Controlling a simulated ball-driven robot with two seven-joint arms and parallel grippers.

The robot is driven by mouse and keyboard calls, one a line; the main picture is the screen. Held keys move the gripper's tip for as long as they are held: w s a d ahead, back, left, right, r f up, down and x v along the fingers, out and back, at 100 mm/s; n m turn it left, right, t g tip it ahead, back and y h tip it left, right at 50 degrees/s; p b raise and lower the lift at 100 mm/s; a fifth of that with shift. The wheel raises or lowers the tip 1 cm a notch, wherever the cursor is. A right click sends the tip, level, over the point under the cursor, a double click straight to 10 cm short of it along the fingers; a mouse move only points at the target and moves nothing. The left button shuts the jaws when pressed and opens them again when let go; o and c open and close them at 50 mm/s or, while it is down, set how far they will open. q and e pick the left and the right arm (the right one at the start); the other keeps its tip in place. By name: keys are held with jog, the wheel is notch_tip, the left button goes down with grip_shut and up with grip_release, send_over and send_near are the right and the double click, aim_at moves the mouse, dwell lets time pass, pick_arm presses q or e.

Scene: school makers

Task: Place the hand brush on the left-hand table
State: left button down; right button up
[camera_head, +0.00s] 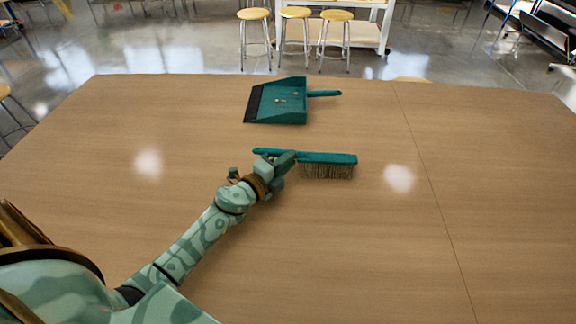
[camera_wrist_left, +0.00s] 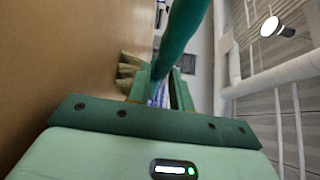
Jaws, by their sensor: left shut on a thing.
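The hand brush (camera_head: 330,159) has a teal handle and pale bristles that point down. My left gripper (camera_head: 281,163) is shut on its handle, left of the bristles. In the left wrist view the teal handle (camera_wrist_left: 184,30) runs up from between the fingers (camera_wrist_left: 160,90). The brush is over the left-hand table (camera_head: 120,205), left of the seam; I cannot tell whether the bristles touch the wood. My right gripper is in neither view.
A teal dustpan (camera_head: 290,112) with small crumbs on it lies behind the brush, near the far edge. Another tabletop (camera_head: 500,170) joins on the right of the seam. The wood around the brush is clear. Several stools (camera_head: 297,14) stand beyond the table.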

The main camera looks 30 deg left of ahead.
pick_arm(q)
jog(key=shift+s+f+b, duration=0.2)
jog(key=shift+f+b, duration=0.35)
jog(key=c, duration=1.3)
grip_release()
jog(key=shift+s+d+f, duration=0.1)
jog(key=shift+f, duration=0.05)
jog(key=shift+o, duration=0.2)
jog(key=shift+r+p, duration=0.25)
jog(key=shift+p, duration=0.05)
jog(key=shift+r+p, duration=0.5)
jog(key=v, duration=1)
jog(key=shift+s+f+b, duration=0.1)
jog(key=shift+s+b, duration=0.1)
jog(key=shift+b, duration=0.2)
jog(key=shift+s+a, duration=0.25)
jog(key=shift+s, duration=0.3)
